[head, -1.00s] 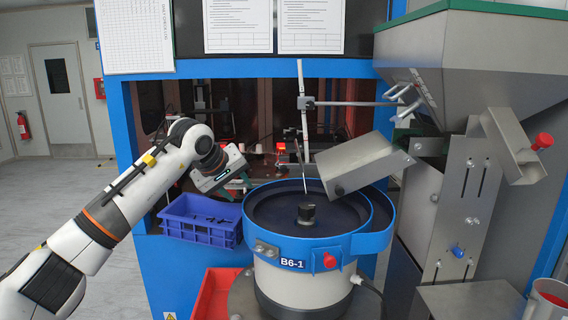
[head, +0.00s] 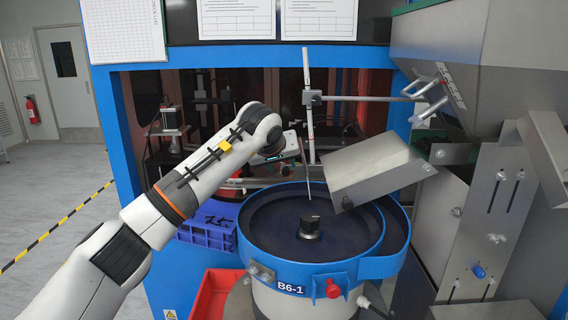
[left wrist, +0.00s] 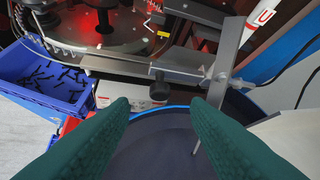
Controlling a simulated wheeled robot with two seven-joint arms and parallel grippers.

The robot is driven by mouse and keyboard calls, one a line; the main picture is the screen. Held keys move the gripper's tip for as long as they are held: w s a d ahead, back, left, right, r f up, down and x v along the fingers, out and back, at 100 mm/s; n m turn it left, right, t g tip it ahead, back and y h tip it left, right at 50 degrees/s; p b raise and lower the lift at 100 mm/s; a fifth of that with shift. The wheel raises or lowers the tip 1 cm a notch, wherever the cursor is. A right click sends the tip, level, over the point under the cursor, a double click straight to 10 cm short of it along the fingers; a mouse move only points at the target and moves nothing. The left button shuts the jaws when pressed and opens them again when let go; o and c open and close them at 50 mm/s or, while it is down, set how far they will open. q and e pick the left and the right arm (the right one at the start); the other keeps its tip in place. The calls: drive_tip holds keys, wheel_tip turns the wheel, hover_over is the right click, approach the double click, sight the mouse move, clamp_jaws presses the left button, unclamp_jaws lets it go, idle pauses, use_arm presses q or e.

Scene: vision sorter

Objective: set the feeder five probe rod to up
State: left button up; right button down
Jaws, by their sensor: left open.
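The probe rod (head: 308,150) hangs upright, its thin lower end reaching down into the dark feeder bowl (head: 345,250). It is held by a clamp (head: 312,98) on a horizontal bar. The bowl's blue rim carries the label B6-1; I see no number five. My left gripper (head: 292,146) is just left of the rod, apart from it, its fingers hard to make out there. In the left wrist view the green fingers (left wrist: 159,104) are open and empty. A black knob (left wrist: 159,89) shows beyond the gap, and the rod (left wrist: 228,55) stands to its right.
A metal chute (head: 380,172) tilts over the bowl, close right of the rod. A blue crate (head: 207,236) with dark parts and a red tray (head: 214,292) are at left. A red knob (head: 332,289) sits on the bowl's front. A grey hopper (head: 450,60) stands at right.

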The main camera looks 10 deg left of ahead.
sight(285, 171)
use_arm(q)
drive_tip(key=x, duration=0.3)
drive_tip(key=shift+w+p, duration=0.1)
drive_tip(key=shift+p, duration=0.25)
drive_tip(key=shift+w+f, duration=0.3)
drive_tip(key=shift+f, duration=0.15)
use_arm(e)
drive_tip(key=shift+w+a+r, duration=0.1)
drive_tip(key=shift+w+r, duration=0.65)
drive_tip(key=shift+w, duration=0.25)
use_arm(q)
drive_tip(key=shift+w, duration=0.1)
drive_tip(key=shift+c, duration=0.5)
clamp_jaws()
use_arm(e)
drive_tip(key=shift+s, duration=0.25)
